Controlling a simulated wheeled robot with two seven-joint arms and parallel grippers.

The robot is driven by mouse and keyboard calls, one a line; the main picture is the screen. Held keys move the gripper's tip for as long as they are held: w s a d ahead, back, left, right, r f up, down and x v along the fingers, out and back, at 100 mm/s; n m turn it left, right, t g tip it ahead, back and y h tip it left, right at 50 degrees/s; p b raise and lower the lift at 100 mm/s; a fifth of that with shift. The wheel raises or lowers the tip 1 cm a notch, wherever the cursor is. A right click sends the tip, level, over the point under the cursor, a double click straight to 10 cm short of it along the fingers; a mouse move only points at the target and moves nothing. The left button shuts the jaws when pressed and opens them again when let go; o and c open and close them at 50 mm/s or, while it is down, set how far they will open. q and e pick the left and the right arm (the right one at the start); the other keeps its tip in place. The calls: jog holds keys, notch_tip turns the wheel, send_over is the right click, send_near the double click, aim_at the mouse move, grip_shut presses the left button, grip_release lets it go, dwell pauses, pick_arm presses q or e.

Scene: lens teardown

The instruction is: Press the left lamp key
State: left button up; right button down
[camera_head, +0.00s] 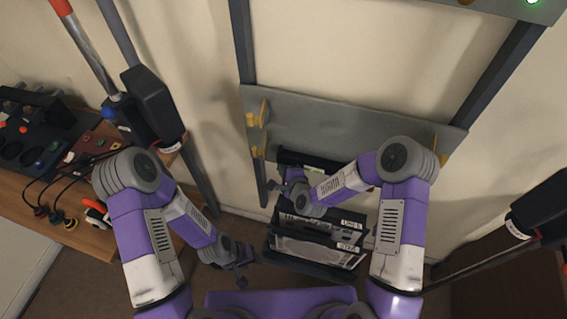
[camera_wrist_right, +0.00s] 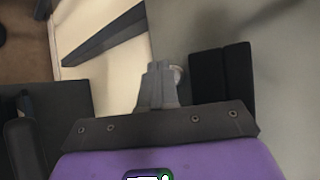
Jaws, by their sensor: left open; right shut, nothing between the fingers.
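My right gripper (camera_head: 276,186) reaches in beside the dark rack below the grey panel. In the right wrist view its fingers (camera_wrist_right: 160,82) are shut and empty. A small pale round piece (camera_wrist_right: 178,74) shows just behind the fingertips; I cannot tell whether they touch it or whether it is a lamp key. My left gripper (camera_head: 242,278) is open and empty, low over the floor, left of the rack. Two lamps, an orange one (camera_head: 465,2) and a green lit one (camera_head: 532,2), sit on a panel at the top edge. I cannot make out the left lamp key.
The grey panel (camera_head: 350,132) with yellow brackets (camera_head: 257,115) spans two dark posts. Below it stands the rack with labelled units (camera_head: 315,250). A wooden bench (camera_head: 20,205) with cables and tools is at left. Dark blocks (camera_wrist_right: 222,75) stand right of the right fingers.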

jog(key=shift+w+d+r, duration=0.3)
jog(key=shift+w, duration=0.15)
jog(key=shift+s, duration=0.1)
jog(key=shift+s+a+f, duration=0.2)
jog(key=shift+s, duration=0.2)
jog(key=shift+s+a, duration=0.1)
jog(key=shift+s+a+b, duration=0.2)
jog(key=shift+s+a, duration=0.05)
jog(key=shift+s, duration=0.6)
jog(key=shift+s+a+b, duration=0.15)
jog(key=shift+s+a, duration=0.15)
jog(key=shift+s, duration=0.5)
jog(key=shift+s+a+b, duration=0.2)
jog(key=shift+s+a, duration=0.05)
jog(key=shift+s, duration=0.6)
jog(key=shift+f, duration=0.15)
